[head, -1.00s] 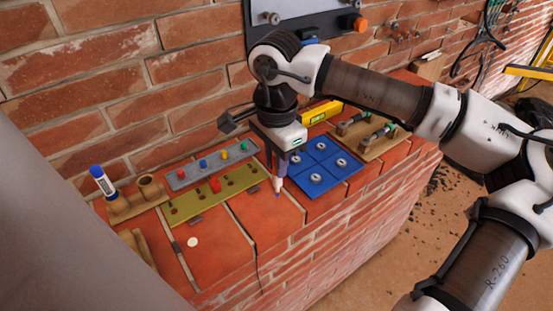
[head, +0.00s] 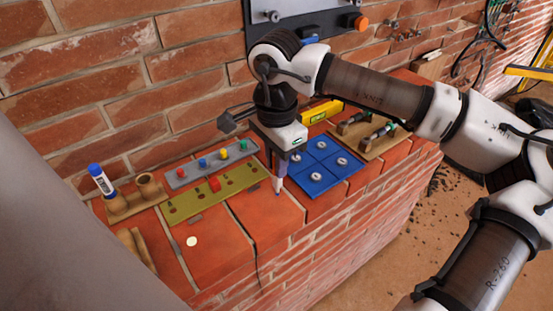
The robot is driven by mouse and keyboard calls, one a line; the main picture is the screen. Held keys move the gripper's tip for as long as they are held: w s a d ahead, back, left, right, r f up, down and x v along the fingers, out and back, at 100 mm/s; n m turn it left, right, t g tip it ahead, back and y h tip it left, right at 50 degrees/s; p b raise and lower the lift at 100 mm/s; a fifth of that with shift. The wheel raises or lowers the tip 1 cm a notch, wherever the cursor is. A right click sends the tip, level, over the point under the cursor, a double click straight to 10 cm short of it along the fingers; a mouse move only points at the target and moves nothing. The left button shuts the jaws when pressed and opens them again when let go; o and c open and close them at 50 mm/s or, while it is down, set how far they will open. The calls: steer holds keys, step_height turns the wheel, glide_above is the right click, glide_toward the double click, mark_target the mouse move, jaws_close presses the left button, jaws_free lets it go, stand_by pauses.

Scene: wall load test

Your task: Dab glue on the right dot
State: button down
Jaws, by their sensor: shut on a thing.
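My gripper (head: 276,158) points down above the brick ledge, right of the middle of the wall top. It is shut on a slim pen-like tool (head: 279,184), whose tip points down at the brick near the blue tile; I cannot tell whether it touches. One pale round dot (head: 191,241) lies on the brick to the left, well apart from the gripper. I see no second dot; one near the tool tip would be hidden or too small to make out. A white stick with a blue cap (head: 101,179) stands in a wooden holder (head: 121,208) at the left.
A blue four-part tile (head: 322,168) lies close right of the tool. An olive strip with holes (head: 190,208) and a grey strip with coloured pegs (head: 183,176) lie to the left. A yellow level (head: 318,112) and a wooden board (head: 378,140) are behind. Bare brick lies in front.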

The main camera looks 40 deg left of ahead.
steer(key=shift+f+b, duration=0.6)
steer(key=shift+b, duration=0.15)
stand_by(1.8)
steer(key=shift+r+p, duration=1.75)
steer(key=shift+r, duration=1.35)
steer(key=shift+f, duration=0.1)
